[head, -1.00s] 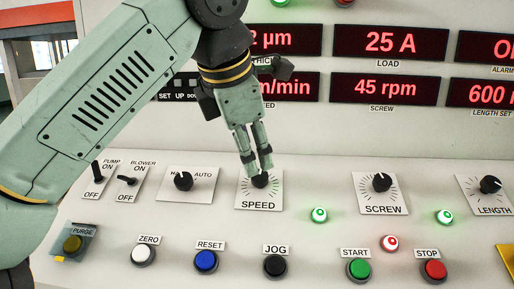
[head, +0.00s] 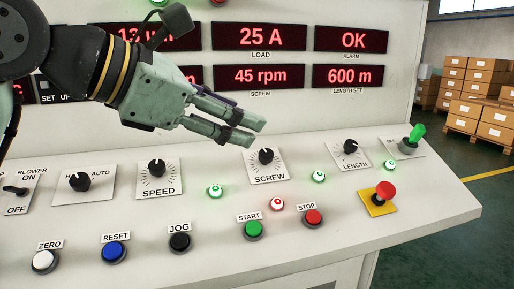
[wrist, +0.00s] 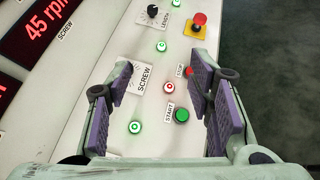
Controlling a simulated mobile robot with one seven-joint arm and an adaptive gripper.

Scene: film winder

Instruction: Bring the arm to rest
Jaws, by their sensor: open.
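My gripper (head: 246,131) is in the head view, in front of the display wall and above the panel, with its fingers pointing right. In the wrist view the two fingers (wrist: 163,100) stand wide apart with nothing between them. The gripper is clear of the SPEED knob (head: 156,168) and appears apart from the SCREW knob (head: 266,157). My arm comes in from the upper left and hides part of the displays.
Stacked boxes (head: 490,110) stand far right. Open floor lies beyond the panel's right edge.

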